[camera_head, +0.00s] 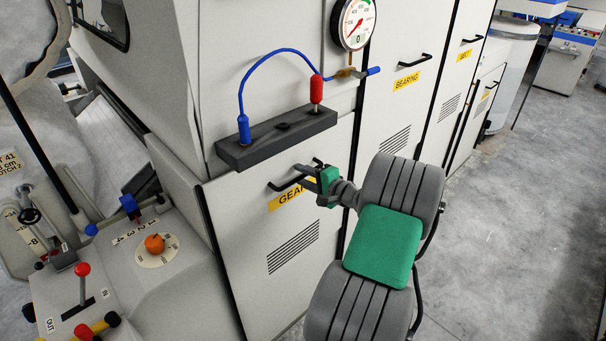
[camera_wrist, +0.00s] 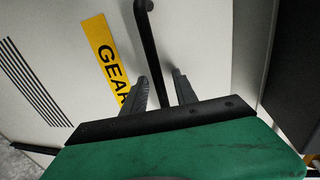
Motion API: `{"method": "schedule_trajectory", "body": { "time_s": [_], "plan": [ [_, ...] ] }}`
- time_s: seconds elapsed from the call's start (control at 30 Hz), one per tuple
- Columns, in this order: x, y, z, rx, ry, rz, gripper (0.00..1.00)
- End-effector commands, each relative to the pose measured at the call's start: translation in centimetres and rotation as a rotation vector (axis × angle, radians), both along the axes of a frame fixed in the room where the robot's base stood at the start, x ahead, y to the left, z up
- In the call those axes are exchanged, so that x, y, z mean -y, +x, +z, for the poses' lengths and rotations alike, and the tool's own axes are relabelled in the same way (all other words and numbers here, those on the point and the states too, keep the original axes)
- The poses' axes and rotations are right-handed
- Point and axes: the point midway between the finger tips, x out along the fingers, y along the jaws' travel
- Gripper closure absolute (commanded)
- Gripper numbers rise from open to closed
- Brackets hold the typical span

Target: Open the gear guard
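The gear guard (camera_head: 245,235) is a pale grey panel with a yellow GEAR label (camera_head: 286,197) and a slotted vent; it stands flush with the machine front. Its black bar handle (camera_head: 280,187) is near the top. My gripper (camera_head: 307,172) is at the right end of this handle and partly hides it and the label. In the wrist view my gripper (camera_wrist: 160,77) has its two dark fingers apart. The handle (camera_wrist: 147,35) runs down between them, with a visible gap to the right finger. I cannot tell whether the left finger touches it.
A dark ledge (camera_head: 275,138) with a blue hose and red plug juts out just above the handle. A pressure gauge (camera_head: 353,24) is higher up. The BEARING door (camera_head: 395,115) is to the right. A control console (camera_head: 155,260) stands at left. Open floor (camera_head: 490,220) lies right.

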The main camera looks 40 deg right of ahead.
Motion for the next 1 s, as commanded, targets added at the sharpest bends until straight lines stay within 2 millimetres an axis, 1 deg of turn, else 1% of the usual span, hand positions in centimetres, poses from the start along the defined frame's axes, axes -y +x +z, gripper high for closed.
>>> {"method": "schedule_trajectory", "body": {
  "time_s": [0.2, 0.63, 1.0],
  "plan": [
    [0.01, 0.07, -0.04, 0.0, -0.001, 0.0, 0.66],
    [-0.03, 0.07, -0.04, -0.001, -0.002, 0.001, 1.0],
    [-0.04, 0.06, -0.05, -0.001, -0.002, 0.001, 1.0]
  ]
}}
